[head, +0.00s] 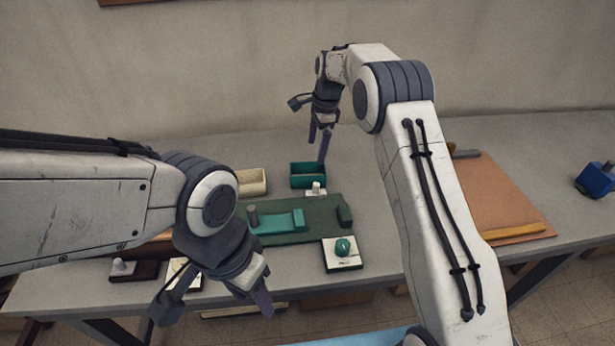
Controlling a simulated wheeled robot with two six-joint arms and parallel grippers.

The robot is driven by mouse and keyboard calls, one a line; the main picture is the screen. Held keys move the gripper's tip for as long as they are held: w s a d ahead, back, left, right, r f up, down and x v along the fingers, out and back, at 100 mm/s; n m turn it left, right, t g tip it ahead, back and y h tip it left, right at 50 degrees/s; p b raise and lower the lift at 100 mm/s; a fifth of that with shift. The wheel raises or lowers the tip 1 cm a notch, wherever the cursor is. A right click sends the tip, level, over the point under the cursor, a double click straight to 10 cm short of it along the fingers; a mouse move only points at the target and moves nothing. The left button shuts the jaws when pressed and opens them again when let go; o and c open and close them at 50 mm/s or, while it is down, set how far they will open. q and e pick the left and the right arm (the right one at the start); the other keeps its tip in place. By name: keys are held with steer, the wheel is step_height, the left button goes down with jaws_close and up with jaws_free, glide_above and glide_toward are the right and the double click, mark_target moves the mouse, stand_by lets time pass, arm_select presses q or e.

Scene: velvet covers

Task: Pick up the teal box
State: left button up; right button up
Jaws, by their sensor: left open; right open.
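A small open-topped teal box (300,182) stands on the grey table (385,185), toward the back and middle. My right gripper (319,148) is open and points down over the box. One of its fingers overlaps the box's back right part in the picture; I cannot tell whether it is inside, behind or above it. My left gripper (215,305) is open and empty, near the table's front edge at the lower left, well away from the box.
A dark green board (320,215) with a teal piece (280,223) lies in front of the box. A cream box (252,190) stands to its left. A small white-topped knob (316,188) and a green-button panel (342,262) are nearby. An orange-brown board (500,195) lies right.

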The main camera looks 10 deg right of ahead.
steer(key=w+a+f+m, duration=0.1)
steer(key=w+m, duration=0.1)
glide_toward(308, 171)
steer(key=s+f, duration=0.1)
steer(key=s+a+f, duration=0.1)
steer(key=shift+s+a+f, duration=0.1)
steer(key=shift+s+a, duration=0.2)
steer(key=shift+a+f+p, duration=0.15)
steer(key=shift+f+p, duration=0.35)
steer(key=shift+f, duration=2.2)
steer(key=c, duration=1.2)
steer(key=shift+r, duration=0.15)
